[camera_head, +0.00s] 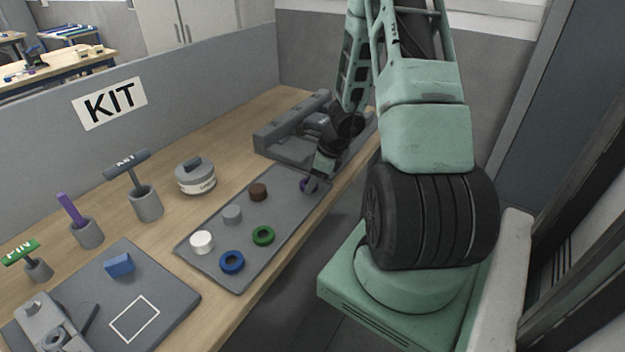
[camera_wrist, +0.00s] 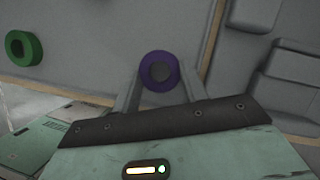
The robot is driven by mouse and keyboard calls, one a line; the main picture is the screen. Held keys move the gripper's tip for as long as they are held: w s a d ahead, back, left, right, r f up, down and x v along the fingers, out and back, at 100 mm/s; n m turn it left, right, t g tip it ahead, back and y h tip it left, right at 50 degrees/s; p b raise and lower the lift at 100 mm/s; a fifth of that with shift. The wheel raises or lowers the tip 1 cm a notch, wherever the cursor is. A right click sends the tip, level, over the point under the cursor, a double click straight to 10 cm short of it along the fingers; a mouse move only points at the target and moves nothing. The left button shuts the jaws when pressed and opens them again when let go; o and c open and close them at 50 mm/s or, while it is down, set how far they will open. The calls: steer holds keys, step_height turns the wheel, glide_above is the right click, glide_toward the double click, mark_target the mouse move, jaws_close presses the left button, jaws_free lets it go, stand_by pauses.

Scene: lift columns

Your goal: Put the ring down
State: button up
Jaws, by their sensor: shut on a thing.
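A purple ring (camera_wrist: 159,55) sits between the two fingers of my gripper (camera_wrist: 159,76) in the wrist view, with a dark grey round area showing in its middle. I cannot tell whether that is a peg or just the hole. In the head view the purple ring (camera_head: 306,186) is at the far right end of the grey mat (camera_head: 215,258), partly hidden by my gripper (camera_head: 317,177). My gripper points down and is shut on the ring. I cannot tell whether the ring touches the mat.
On the mat are a green ring (camera_head: 263,236), a blue ring (camera_head: 232,262), and white (camera_head: 202,242), grey (camera_head: 232,214) and brown (camera_head: 258,192) cylinders. A grey fixture (camera_head: 277,137) stands behind my gripper. The green ring also shows in the wrist view (camera_wrist: 23,35).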

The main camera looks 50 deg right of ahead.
steer(key=shift+f, duration=0.1)
steer(key=shift+f, duration=0.1)
steer(key=o, duration=0.8)
steer(key=p+v, duration=0.3)
steer(key=v, duration=0.9)
steer(key=shift+r, duration=0.25)
